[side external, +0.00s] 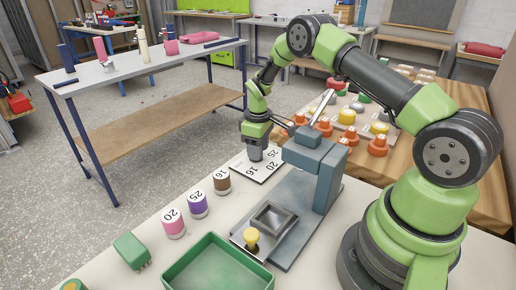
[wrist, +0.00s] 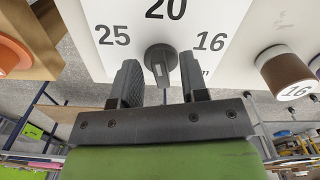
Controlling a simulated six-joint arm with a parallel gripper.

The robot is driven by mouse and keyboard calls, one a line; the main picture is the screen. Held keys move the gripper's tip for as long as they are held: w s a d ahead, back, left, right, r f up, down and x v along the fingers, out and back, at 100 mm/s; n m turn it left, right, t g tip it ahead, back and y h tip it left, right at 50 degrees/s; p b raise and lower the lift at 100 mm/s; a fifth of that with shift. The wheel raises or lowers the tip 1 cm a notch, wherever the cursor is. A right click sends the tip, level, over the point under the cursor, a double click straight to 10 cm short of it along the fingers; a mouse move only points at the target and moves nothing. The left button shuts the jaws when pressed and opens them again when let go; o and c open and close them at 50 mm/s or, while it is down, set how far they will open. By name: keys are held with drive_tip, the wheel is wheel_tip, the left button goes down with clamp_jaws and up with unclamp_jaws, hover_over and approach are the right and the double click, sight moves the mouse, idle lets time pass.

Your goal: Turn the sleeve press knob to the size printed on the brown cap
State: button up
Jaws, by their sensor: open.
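The white size plate (wrist: 105,12) carries 25 at left, 20 at top and 16 at right. The dark knob (wrist: 158,58) stands below the 20, its long side near vertical with a pale mark near its lower end. My gripper (wrist: 161,72) is open, one finger on each side of the knob; I cannot tell whether they touch it. In the side external view my gripper (side external: 255,152) is low over the plate (side external: 262,174) and hides the knob. The brown cap (side external: 222,181) reads 16; it also shows in the wrist view (wrist: 285,66).
A purple cap (side external: 198,206) marked 25 and a pink cap (side external: 173,225) marked 20 stand in line with the brown one. The grey-blue press (side external: 312,165) stands close right of my gripper. A green tray (side external: 190,278) and a green block (side external: 131,250) lie in front.

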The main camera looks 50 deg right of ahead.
wheel_tip(320, 180, up, 10)
drive_tip(key=shift+f, duration=0.15)
idle(0.3)
drive_tip(key=f, duration=0.9)
drive_tip(key=shift+w+a+f, duration=0.1)
drive_tip(key=shift+w+f, duration=0.2)
drive_tip(key=shift+f, duration=0.1)
clamp_jaws()
